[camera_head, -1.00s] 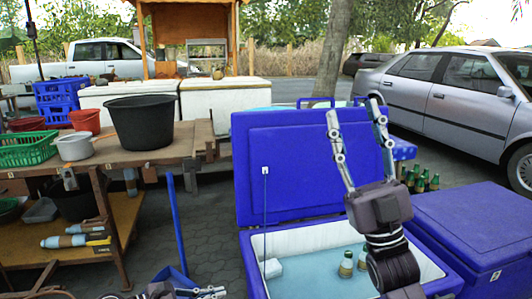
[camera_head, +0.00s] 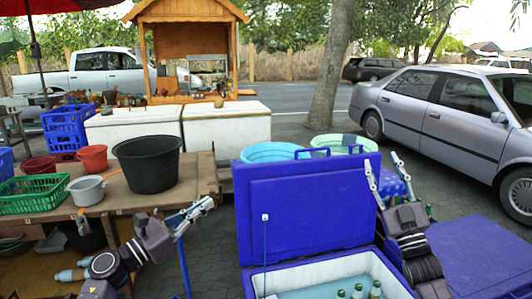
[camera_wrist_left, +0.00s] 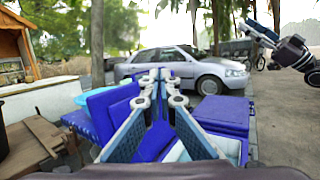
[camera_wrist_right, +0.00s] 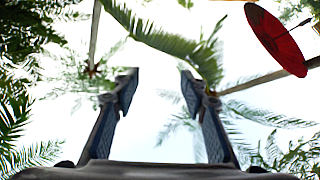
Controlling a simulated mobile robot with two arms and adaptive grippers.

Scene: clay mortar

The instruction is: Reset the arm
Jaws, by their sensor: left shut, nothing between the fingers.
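My left gripper (camera_head: 206,206) is raised between the wooden table and the blue cooler, its fingers pointing right. In the left wrist view its fingers (camera_wrist_left: 160,76) come together, shut and empty. My right gripper also shows at the upper right of the left wrist view (camera_wrist_left: 262,30).
The open cooler holds several bottles (camera_head: 357,292) in water. A second blue cooler (camera_head: 480,255) stands at right. The wooden table (camera_head: 130,200) at left carries a black bucket (camera_head: 148,160), a green basket (camera_head: 35,193) and a grey pot (camera_head: 86,190). Paving lies between table and cooler.

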